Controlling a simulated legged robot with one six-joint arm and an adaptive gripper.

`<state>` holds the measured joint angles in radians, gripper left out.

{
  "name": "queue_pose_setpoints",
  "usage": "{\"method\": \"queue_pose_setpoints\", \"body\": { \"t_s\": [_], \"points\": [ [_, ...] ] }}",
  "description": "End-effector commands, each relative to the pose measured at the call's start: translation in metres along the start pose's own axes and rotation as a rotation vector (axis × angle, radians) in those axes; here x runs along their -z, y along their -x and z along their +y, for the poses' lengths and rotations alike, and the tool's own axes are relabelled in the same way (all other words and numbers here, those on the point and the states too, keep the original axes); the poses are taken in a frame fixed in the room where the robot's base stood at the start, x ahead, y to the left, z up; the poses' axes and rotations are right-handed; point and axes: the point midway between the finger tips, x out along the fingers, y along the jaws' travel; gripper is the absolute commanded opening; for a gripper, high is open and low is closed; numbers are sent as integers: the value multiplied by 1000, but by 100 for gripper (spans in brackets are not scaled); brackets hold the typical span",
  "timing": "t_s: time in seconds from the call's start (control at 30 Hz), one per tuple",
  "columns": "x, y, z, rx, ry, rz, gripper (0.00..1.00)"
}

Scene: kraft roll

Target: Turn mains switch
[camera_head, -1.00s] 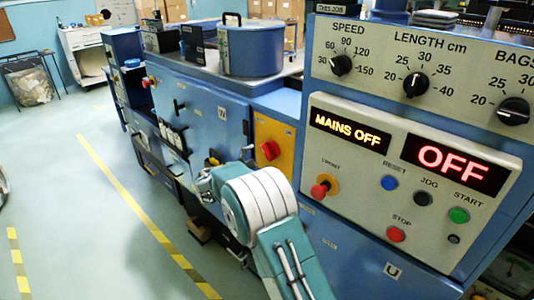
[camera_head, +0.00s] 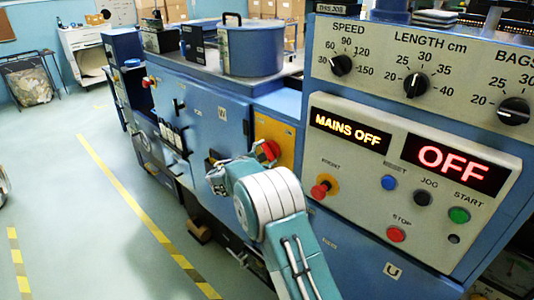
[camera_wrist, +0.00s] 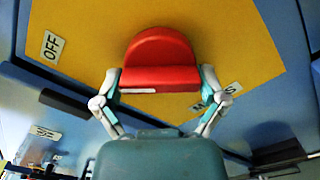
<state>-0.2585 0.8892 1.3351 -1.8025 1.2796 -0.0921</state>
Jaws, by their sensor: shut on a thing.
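The mains switch is a red rotary knob (camera_wrist: 160,58) on a yellow plate (camera_wrist: 222,40), with an OFF label (camera_wrist: 52,46) at the plate's left in the wrist view. Another label at the lower right is partly hidden by a finger. My gripper (camera_wrist: 160,84) has one finger on each side of the knob's red handle bar and is shut on it. In the head view the knob (camera_head: 269,150) shows just above my arm, and the fingers are mostly hidden. The display (camera_head: 348,132) reads MAINS OFF and the one beside it (camera_head: 455,165) reads OFF.
The control panel with dials, buttons and a red emergency knob (camera_head: 323,187) stands right of my arm. The blue machine body (camera_head: 215,115) runs behind it. The floor left of the yellow line (camera_head: 115,185) is open.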

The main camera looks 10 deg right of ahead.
Motion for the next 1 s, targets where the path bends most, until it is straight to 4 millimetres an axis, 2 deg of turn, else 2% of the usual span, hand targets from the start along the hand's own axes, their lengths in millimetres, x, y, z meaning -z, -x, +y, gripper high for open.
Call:
{"method": "queue_pose_setpoints", "body": {
  "t_s": [0.37, 1.0],
  "points": [
    [0, -1, -1, 1, -154, 0, 44],
    [0, -1, -3, 4, -744, -2, 44]
  ]
}}
